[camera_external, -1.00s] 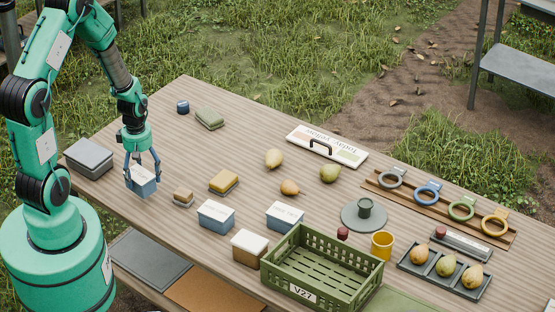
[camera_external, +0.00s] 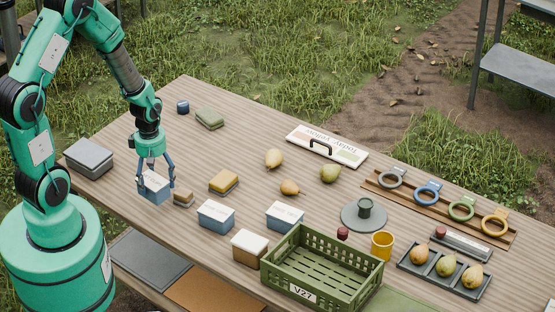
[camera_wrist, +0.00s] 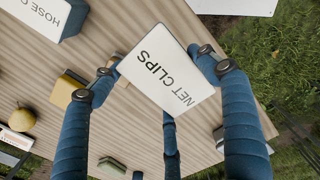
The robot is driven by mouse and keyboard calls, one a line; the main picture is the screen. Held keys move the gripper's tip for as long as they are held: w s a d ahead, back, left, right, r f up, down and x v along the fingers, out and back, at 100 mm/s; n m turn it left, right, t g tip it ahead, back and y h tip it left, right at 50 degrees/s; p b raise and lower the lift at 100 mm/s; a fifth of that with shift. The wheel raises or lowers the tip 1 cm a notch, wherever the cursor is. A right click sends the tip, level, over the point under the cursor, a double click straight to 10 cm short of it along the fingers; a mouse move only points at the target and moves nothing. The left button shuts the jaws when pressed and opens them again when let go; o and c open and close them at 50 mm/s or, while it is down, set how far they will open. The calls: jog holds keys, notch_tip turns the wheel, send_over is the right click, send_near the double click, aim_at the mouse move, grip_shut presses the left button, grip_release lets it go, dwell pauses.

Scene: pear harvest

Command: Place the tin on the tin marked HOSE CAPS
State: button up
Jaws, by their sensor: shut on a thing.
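My gripper (camera_external: 156,182) is shut on a blue tin with a white lid (camera_external: 154,188), left of the table's middle. The lid reads NET CLIPS in the wrist view (camera_wrist: 168,75), between my blue fingers (camera_wrist: 165,85). The tin looks roughly level; its height above the table is hard to judge. A second blue tin with a white lid is cut off at the top left of the wrist view (camera_wrist: 72,20); its visible label starts HOSE C. It appears to be the nearer blue tin in the external view (camera_external: 216,219), right of my gripper, though its label is unreadable there.
A small brown-yellow block (camera_external: 183,198) lies just right of the held tin, and a yellow block (camera_external: 223,182) farther right. Another blue tin (camera_external: 285,218), a brown tin (camera_external: 250,250) and a green crate (camera_external: 345,292) stand beyond. A grey box (camera_external: 89,160) is left.

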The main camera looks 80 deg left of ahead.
jog(key=w+d+r, duration=0.2)
jog(key=d, duration=0.5)
jog(key=w+d+r+p, duration=0.1)
jog(key=w+d+r, duration=0.1)
jog(key=d, duration=0.6)
jog(key=shift+w+r+n, duration=0.25)
jog(key=shift+n, duration=0.05)
jog(key=shift+a, duration=0.1)
send_over(218, 208)
jog(key=shift+w+a+f+b, duration=0.1)
jog(key=shift+f+b, duration=0.3)
jog(key=shift+f, duration=0.35)
jog(key=shift+f, duration=1.75)
jog(key=shift+f+b, duration=0.15)
jog(key=shift+b, duration=0.2)
